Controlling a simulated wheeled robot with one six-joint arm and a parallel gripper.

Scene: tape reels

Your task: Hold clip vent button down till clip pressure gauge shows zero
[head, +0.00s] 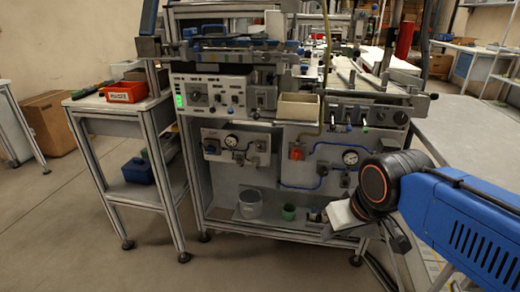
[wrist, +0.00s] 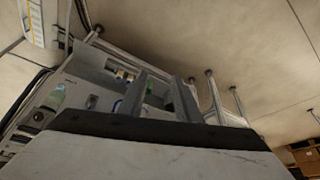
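Two round white-faced gauges show in the head view on the machine's lower front panels: a left gauge (head: 231,141) and a right gauge (head: 350,157). Their needles and labels are too small to read, so I cannot tell which is the clip pressure gauge. Several small knobs and buttons sit on the panels, but I cannot pick out the clip vent button. My gripper (wrist: 158,88) shows in the wrist view with its two fingers apart and nothing between them. In the head view my arm reaches in from the right, with its end low in front of the machine, partly hidden by its own wrist.
A control panel (head: 215,95) with a green light is at the upper left of the machine. A red-orange knob (head: 296,152) sits between the gauges. A side table holds a red bin (head: 125,92).

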